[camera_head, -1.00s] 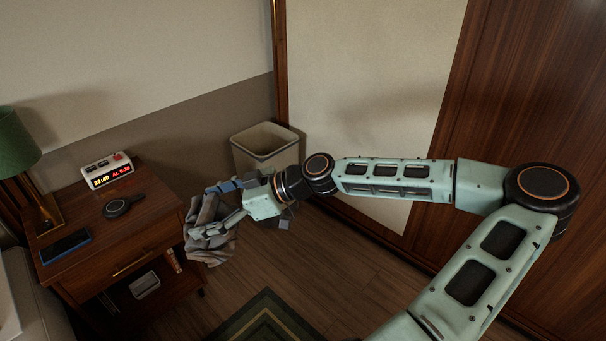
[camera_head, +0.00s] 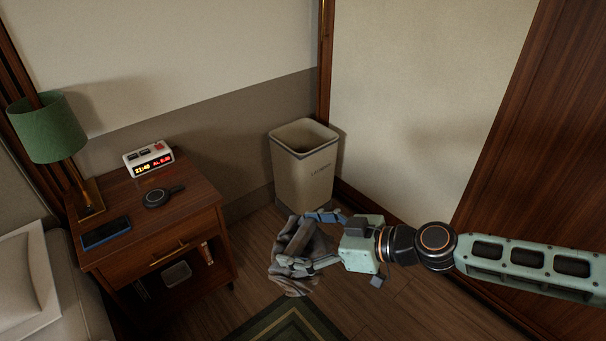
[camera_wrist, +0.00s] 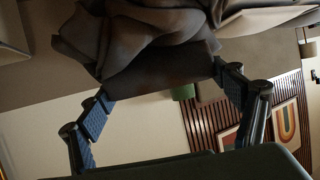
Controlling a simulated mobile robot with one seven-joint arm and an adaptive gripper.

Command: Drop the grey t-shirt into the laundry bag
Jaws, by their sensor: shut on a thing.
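The grey t-shirt (camera_head: 297,258) hangs crumpled from my gripper (camera_head: 318,240), which is shut on it. In the wrist view the dark, bunched cloth (camera_wrist: 140,40) fills the top, between the two fingers (camera_wrist: 165,95). The laundry bag (camera_head: 303,170) is a tall beige bin-shaped container with an open top and lettering on its front. It stands in the corner, behind and above my gripper in the head view. The shirt hangs in front of the bag, outside it and lower than its rim. The inside bottom of the bag is hidden.
A wooden nightstand (camera_head: 197,206) at left bears an alarm clock (camera_head: 149,159), a phone (camera_head: 106,233), a round black device (camera_head: 157,198) and a green lamp (camera_head: 47,128). A bed corner (camera_head: 30,285) is at lower left. A green-bordered rug (camera_head: 287,322) lies in front. A wooden panel (camera_head: 540,150) stands at right.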

